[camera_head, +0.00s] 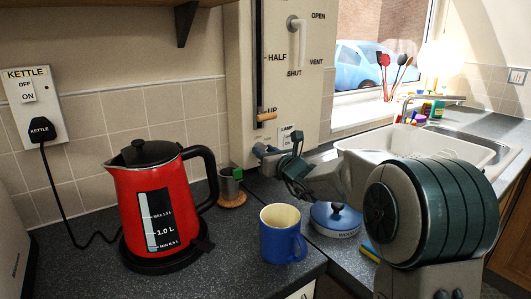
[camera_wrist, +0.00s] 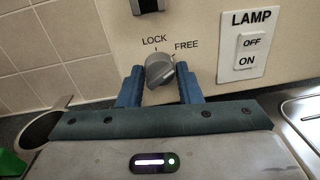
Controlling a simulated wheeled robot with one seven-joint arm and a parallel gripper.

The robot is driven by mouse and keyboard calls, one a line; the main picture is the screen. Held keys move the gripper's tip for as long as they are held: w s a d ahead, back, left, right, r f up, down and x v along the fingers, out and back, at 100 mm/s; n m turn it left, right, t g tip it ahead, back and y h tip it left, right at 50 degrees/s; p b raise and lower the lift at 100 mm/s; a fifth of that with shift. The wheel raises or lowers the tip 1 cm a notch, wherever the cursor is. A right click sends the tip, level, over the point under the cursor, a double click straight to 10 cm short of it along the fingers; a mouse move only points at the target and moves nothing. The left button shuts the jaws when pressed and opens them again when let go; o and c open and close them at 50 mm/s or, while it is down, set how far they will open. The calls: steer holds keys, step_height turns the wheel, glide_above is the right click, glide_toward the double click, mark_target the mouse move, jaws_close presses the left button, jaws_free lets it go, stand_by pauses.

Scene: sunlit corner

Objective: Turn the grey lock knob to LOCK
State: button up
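The grey lock knob (camera_wrist: 159,70) is on the cream panel, below the printed words LOCK and FREE. Its ridge looks tilted up to the right, towards the FREE side. My gripper (camera_wrist: 160,72) is open in the wrist view, with one blue finger on each side of the knob. The fingers seem not to press on it; whether either touches it is hard to tell. In the head view, my gripper (camera_head: 271,156) is at the lower part of the panel and hides most of the knob area.
A lamp switch (camera_wrist: 249,52) is right of the knob. A slider handle (camera_head: 267,117) is above it. A blue mug (camera_head: 280,240), a red kettle (camera_head: 155,205), a small metal cup (camera_head: 229,185) and a blue lidded pot (camera_head: 336,219) stand on the counter below and around my arm.

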steer(key=shift+f+b, duration=0.15)
steer(key=shift+b, duration=0.35)
steer(key=n+b, duration=0.2)
steer(key=b, duration=0.1)
steer(key=shift+f, duration=0.3)
steer(key=n+b, duration=0.3)
steer(key=b, duration=0.3)
steer(key=shift+a+f+b, duration=0.1)
steer(key=shift+b, duration=0.3)
steer(key=n+b, duration=0.4)
steer(key=b, duration=0.1)
steer(key=shift+y, duration=0.3)
steer(key=n+b, duration=0.3)
steer(key=shift+r+b, duration=0.2)
steer(key=shift+b, duration=0.1)
steer(key=shift+n, duration=0.3)
steer(key=o, duration=1)
steer(key=shift+r, duration=0.1)
steer(key=shift+c, duration=0.2)
steer(key=shift+s, duration=0.1)
